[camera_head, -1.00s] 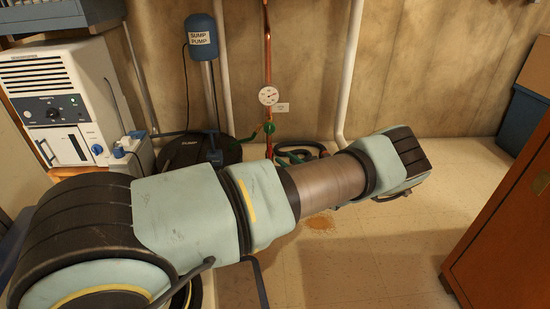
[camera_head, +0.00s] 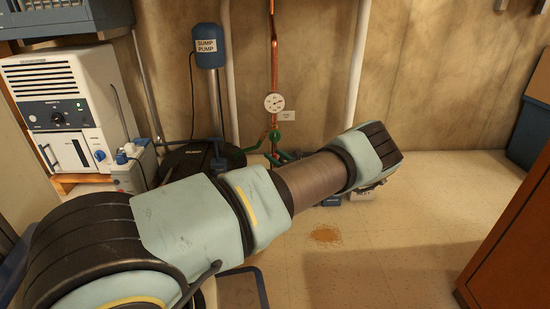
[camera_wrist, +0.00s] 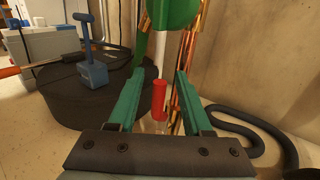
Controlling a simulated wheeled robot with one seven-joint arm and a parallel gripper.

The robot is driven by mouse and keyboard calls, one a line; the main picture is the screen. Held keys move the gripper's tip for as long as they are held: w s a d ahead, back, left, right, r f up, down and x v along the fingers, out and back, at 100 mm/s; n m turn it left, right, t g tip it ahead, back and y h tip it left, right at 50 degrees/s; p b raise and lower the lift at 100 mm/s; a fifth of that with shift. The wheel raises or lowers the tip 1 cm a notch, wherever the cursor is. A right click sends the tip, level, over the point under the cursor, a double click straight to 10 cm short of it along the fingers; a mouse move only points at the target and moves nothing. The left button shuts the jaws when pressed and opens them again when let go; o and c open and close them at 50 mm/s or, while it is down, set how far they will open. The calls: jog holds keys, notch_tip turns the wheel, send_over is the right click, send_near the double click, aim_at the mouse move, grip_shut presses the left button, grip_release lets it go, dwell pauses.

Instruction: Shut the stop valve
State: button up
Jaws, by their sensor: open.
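A vertical copper pipe (camera_head: 274,55) runs down the back wall. It carries a round white gauge (camera_head: 274,102) and, below it, a green round valve part (camera_head: 275,137). In the wrist view a large green piece (camera_wrist: 174,12) sits at the top edge, in front of copper pipes (camera_wrist: 192,60). A red cylindrical grip (camera_wrist: 158,100) stands upright between my gripper's fingers in the picture; I cannot tell whether it touches them. My gripper (camera_wrist: 160,74) has two green fingers spread apart. In the head view my arm hides the lower pipe and most of the gripper.
A black round sump lid (camera_wrist: 75,110) with a blue-handled fitting (camera_wrist: 92,72) is on the left. A dark hose (camera_wrist: 252,128) curls on the right. A white dehumidifier (camera_head: 55,85) stands left, an orange-brown cabinet (camera_head: 515,235) right.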

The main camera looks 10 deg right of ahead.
grip_shut()
dwell(0.3)
dwell(1.1)
